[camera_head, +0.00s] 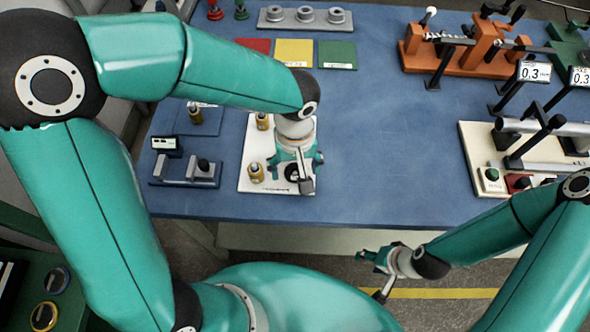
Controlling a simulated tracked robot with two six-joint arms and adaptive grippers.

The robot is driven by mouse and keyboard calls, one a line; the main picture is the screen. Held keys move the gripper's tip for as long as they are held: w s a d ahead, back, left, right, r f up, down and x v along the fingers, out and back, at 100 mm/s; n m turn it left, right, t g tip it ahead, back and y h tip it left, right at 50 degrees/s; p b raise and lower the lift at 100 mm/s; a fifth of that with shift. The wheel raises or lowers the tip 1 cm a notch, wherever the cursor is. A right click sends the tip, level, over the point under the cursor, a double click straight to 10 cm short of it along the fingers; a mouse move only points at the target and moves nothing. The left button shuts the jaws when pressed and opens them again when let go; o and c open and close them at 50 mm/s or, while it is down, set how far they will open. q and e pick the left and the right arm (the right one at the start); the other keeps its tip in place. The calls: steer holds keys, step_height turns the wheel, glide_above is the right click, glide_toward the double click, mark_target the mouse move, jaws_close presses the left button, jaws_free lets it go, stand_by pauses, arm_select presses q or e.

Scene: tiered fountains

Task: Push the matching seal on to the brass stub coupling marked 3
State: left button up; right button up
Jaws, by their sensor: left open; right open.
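A white board (253,148) on the blue table carries brass stub couplings, one at its upper left (262,121) and one at its lower left (256,173). Their number marks are too small to read. My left gripper (298,180) points down over the board's right side and is open. A dark round part (291,173) shows beside its fingers; I cannot tell whether it is a seal or a coupling. Another brass piece (195,116) stands on a blue pad, left of the board. My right gripper (376,272) is open and empty, off the table's front edge.
A dark fixture (186,170) stands left of the board. Red, yellow and green mats (294,53) and a grey strip with cylinders (305,18) lie behind. Orange (470,50) and cream (520,160) rigs stand at right. The middle table is clear.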

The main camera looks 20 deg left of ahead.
arm_select(q)
steer(key=c, duration=0.9)
steer(key=shift+r, duration=0.1)
